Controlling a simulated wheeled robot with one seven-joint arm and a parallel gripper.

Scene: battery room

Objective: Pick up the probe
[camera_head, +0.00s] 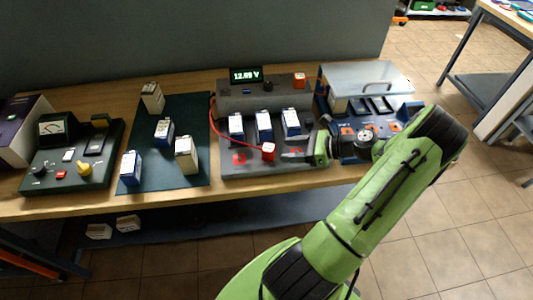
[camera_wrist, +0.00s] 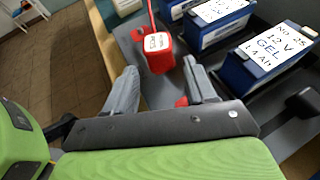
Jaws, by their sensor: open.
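The probe, a small red block with a white label on top and a red cable (camera_head: 268,152), stands at the front of the grey tester station. In the wrist view the probe (camera_wrist: 159,59) is just ahead of my fingertips, roughly between their lines and nearer the right finger. My gripper (camera_head: 293,156) is open and empty, low over the station to the right of the probe. In the wrist view my gripper's two fingers (camera_wrist: 162,75) are spread apart. Whether either finger touches the probe cannot be told.
Several blue-and-white batteries (camera_head: 263,126) stand on the tester base behind the probe. A lit display (camera_head: 246,74) reads about 12.69 V. A similar red block (camera_head: 299,80) sits on the back housing. A dark green mat (camera_head: 196,101) with several batteries lies left. Red pads mark the base.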

